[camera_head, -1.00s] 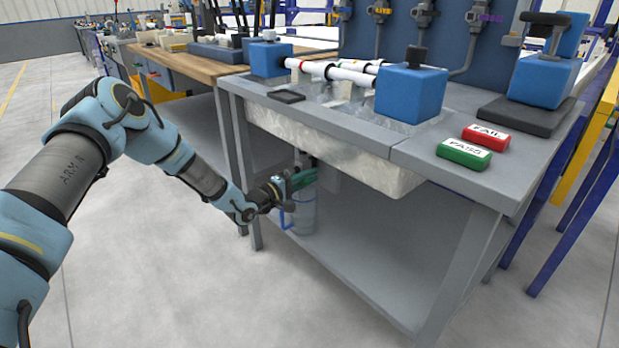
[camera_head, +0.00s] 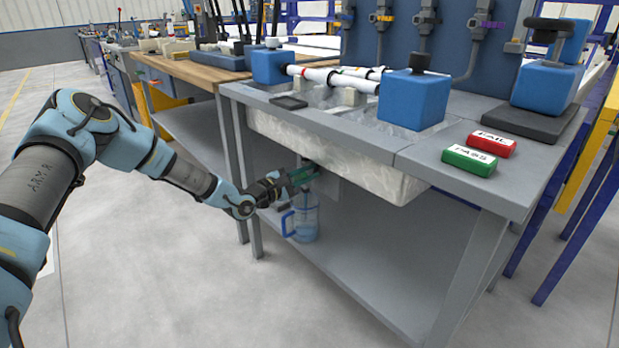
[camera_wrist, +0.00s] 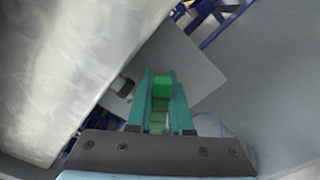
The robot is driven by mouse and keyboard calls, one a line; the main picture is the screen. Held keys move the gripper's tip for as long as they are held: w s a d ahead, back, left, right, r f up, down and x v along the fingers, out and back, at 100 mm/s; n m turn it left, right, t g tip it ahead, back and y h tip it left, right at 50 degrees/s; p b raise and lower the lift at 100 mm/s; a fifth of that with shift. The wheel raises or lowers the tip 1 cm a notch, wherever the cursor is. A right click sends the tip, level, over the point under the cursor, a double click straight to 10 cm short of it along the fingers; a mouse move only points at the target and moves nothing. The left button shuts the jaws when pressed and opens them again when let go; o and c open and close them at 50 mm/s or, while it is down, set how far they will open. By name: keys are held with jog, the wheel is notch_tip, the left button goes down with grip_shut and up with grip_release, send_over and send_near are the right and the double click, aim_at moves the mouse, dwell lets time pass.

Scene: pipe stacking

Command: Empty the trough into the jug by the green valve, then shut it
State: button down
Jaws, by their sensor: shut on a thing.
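The trough (camera_head: 345,155) is a pale, marbled basin set into the grey bench; its side also fills the left of the wrist view (camera_wrist: 60,70). My gripper (camera_head: 305,176) is under the trough, with its teal fingers closed on the green valve handle (camera_wrist: 161,88). The valve body is mostly hidden behind the fingers. The clear jug (camera_head: 305,222) with a blue handle stands upright on the lower shelf below my gripper. It looks bluish inside, but I cannot tell its level. Only a blurred edge of it shows in the wrist view (camera_wrist: 210,127).
Blue clamp blocks (camera_head: 412,98) and white pipes (camera_head: 345,80) sit over the trough. A green PASS block (camera_head: 469,160) and red FAIL block (camera_head: 491,143) lie on the bench top. The lower shelf (camera_head: 370,260) is clear right of the jug. A bench leg (camera_head: 247,180) stands close to my arm.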

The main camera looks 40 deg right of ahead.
jog(key=shift+w+r+n, duration=0.25)
jog(key=shift+w+n, duration=0.05)
jog(key=shift+n, duration=0.6)
jog(key=c, duration=0.8)
grip_release()
jog(key=a, duration=1)
jog(key=shift+w+a+p, duration=0.3)
jog(key=shift+a, duration=0.1)
